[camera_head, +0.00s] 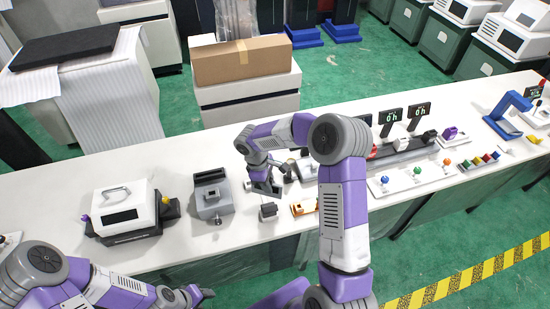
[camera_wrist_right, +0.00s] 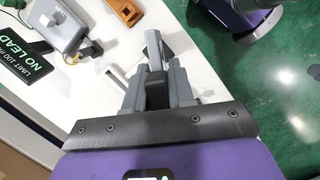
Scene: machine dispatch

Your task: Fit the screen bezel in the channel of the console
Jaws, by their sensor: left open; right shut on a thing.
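My right gripper (camera_head: 263,178) is above the middle of the white table in the head view, shut on a dark, flat frame-like piece, probably the screen bezel (camera_head: 267,188). In the right wrist view the gripper's fingers (camera_wrist_right: 157,92) close around this piece, and a grey bar of the bezel (camera_wrist_right: 153,48) sticks out past them; the fingers hide part of it. A grey unit with a dark slot at its top, possibly the console (camera_head: 212,198), stands on the table left of the right gripper, apart from it. My left gripper (camera_head: 197,294) is open and empty, low in front of the table.
A white machine with a handle (camera_head: 124,208) stands further left on the table. A small dark block (camera_head: 268,211) and an orange fixture (camera_head: 303,208) lie near the right gripper. Displays and coloured knobs fill the right side. A cardboard box (camera_head: 242,60) stands behind the table.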

